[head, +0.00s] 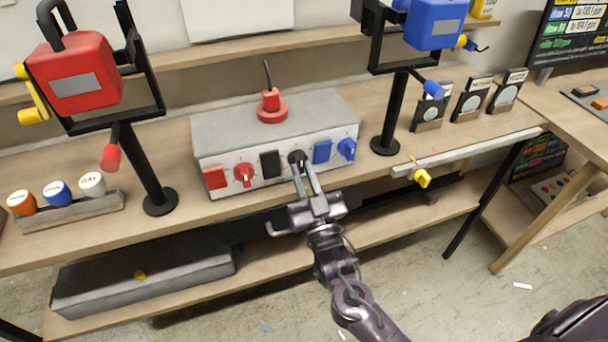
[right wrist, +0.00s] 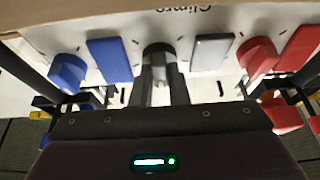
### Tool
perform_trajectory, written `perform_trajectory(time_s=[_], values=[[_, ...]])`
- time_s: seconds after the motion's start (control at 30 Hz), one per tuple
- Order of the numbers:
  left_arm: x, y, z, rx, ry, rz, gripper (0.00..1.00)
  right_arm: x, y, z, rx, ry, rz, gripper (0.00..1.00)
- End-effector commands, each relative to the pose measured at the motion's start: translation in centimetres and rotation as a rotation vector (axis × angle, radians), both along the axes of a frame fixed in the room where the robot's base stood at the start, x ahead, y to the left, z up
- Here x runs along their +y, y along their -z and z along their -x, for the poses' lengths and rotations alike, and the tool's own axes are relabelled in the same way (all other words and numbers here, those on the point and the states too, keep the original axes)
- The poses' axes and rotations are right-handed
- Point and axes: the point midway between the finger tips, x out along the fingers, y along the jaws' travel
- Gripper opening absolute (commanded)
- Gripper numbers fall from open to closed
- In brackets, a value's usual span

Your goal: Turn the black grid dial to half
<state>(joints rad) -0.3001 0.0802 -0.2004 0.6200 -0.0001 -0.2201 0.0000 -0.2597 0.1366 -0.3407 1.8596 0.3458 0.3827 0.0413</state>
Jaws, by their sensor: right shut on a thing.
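A grey control box (head: 210,127) stands on the wooden bench. Its front panel carries a black dial (head: 297,157) between a black square plate (head: 270,164) and a blue square plate (head: 322,151). My right gripper (head: 302,172) reaches the panel from the front, its two fingers shut on the black dial. In the right wrist view the black dial (right wrist: 159,50) shows between the fingers, partly hidden by them. The dial's pointer and exact setting cannot be made out. My left gripper is not in view.
A red dial (head: 244,174) and a blue dial (head: 346,149) sit on the same panel. A red plunger-like knob (head: 270,104) stands on top of the box. Black stands with a red box (head: 75,75) and a blue box (head: 433,25) flank it.

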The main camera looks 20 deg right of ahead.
Motion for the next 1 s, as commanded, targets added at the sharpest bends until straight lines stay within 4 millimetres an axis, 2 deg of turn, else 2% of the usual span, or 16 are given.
perform_trajectory(time_s=[0.1, 0.13, 0.3, 0.63, 1.0], values=[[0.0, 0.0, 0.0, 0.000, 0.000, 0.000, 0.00, 0.0, 0.3, 0.0, 0.008, -0.001, 0.002, 0.00], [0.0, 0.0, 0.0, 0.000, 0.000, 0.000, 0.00, 0.0, 0.3, 0.0, 0.008, -0.001, 0.002, 0.17], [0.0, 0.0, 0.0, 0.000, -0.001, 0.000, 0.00, 0.0, 0.2, 0.0, 0.005, -0.001, 0.001, 0.36], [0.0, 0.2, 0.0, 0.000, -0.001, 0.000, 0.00, 0.0, 0.4, 0.5, 0.003, -0.001, 0.001, 0.36], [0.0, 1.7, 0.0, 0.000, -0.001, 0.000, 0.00, -0.2, 2.8, 5.8, 0.006, 0.000, 0.002, 0.36]])
